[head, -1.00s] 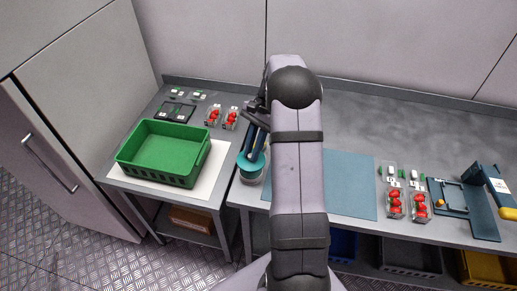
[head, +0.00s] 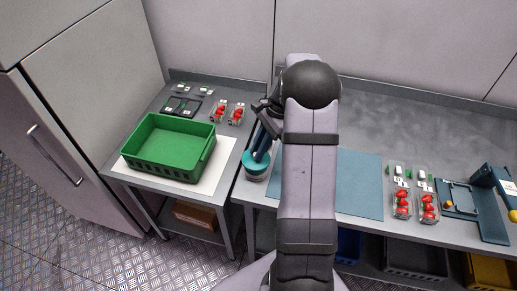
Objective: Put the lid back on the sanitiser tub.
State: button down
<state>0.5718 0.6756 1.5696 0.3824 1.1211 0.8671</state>
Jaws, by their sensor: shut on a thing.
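The sanitiser tub (head: 255,178) is a small pale round tub at the front left corner of the long bench. Its teal lid (head: 249,166) is over the tub's top and looks roughly level. I cannot tell whether it is fully seated or has a small gap. My gripper (head: 261,154) points down at the lid's middle and is shut on it. The fingertips and the part they grip are partly hidden. My arm covers the area just right of the tub.
A green crate (head: 153,174) stands on a white sheet on the left table. Berry punnets (head: 219,112) sit behind it. A blue mat (head: 360,185) lies right of my arm, with more punnets (head: 402,204) and a blue stand (head: 487,226) further right.

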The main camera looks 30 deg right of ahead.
jog(key=shift+f+b, duration=0.65)
jog(key=shift+f, duration=0.8)
jog(key=shift+f+p, duration=0.2)
jog(key=shift+p, duration=0.5)
dwell(1.6)
jog(key=c, duration=1.2)
grip_release()
jog(key=shift+o, duration=0.2)
jog(key=shift+r, duration=0.15)
jog(key=shift+r+p, duration=2.3)
jog(key=shift+r, duration=0.1)
